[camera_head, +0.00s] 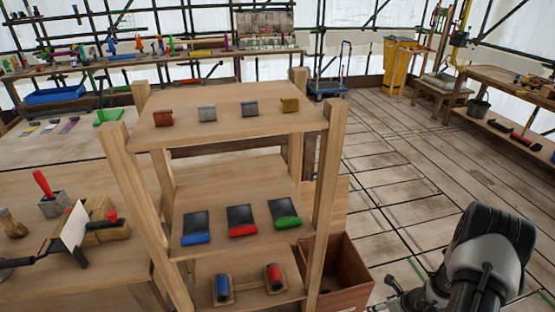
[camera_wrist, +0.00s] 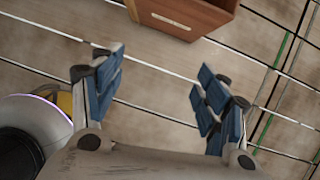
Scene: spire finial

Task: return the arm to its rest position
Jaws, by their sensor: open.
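My gripper (camera_wrist: 155,95) shows in the wrist view with its two blue-padded fingers spread wide apart. Nothing is between them, and the plank floor (camera_wrist: 150,60) lies beyond. In the head view my arm (camera_head: 485,255) is folded at the lower right, clear of the wooden rack (camera_head: 190,135). The gripper's fingers cannot be made out clearly there.
The rack holds small blocks on top, blue, red (camera_head: 242,220) and green-edged pieces on the middle shelf, and two rollers below. A brown wooden box (camera_head: 345,275) stands between rack and arm; its corner shows in the wrist view (camera_wrist: 185,15). Open floor (camera_head: 400,180) lies behind.

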